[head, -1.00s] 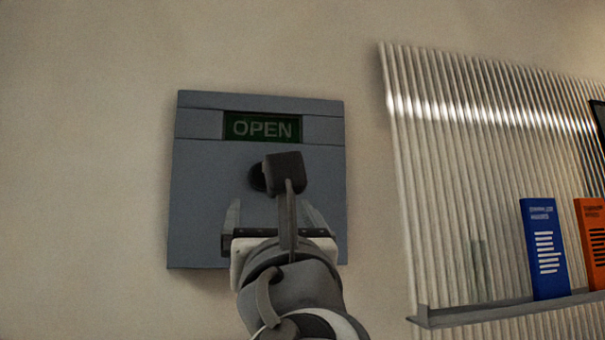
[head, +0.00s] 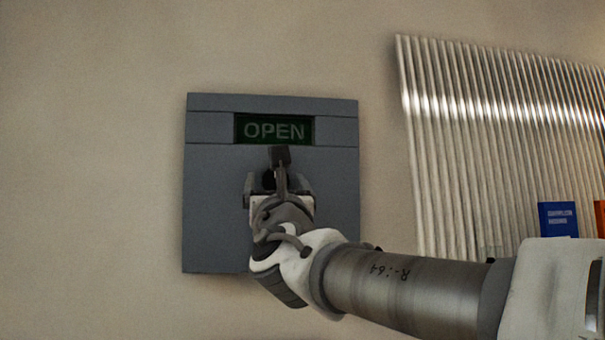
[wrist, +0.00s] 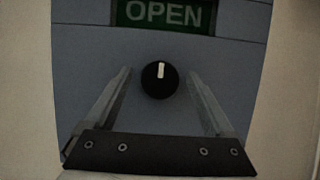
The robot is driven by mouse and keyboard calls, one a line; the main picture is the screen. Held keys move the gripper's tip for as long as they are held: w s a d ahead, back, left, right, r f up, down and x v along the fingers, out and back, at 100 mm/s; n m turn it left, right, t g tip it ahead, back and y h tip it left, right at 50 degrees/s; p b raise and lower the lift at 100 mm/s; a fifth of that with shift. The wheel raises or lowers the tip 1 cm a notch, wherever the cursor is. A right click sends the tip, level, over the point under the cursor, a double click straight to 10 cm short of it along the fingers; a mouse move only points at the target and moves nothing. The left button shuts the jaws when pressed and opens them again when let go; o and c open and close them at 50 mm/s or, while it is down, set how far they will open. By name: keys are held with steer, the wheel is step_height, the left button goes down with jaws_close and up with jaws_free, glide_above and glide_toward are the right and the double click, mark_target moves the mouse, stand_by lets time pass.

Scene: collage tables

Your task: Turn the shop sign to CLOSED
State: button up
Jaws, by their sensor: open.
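The shop sign (head: 215,210) is a grey wall panel with a dark green window (head: 274,130) that reads OPEN. The window also shows at the top of the wrist view (wrist: 163,13). Below it is a round black knob (wrist: 160,80) with a white mark pointing up toward the window. My gripper (head: 279,180) is in front of the panel, below the window. In the wrist view my gripper (wrist: 160,90) is open, with one finger on each side of the knob and space between them and it. In the head view my wrist mostly hides the knob.
A ribbed panel (head: 480,150) is on the wall to the right. A blue book (head: 557,220) and part of an orange one (head: 599,215) stand before it. The wall left of the sign is bare.

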steer(key=shift+w+r, duration=0.15)
steer(key=shift+w, duration=0.1)
steer(key=c, duration=1.3)
steer(key=shift+c, duration=0.2)
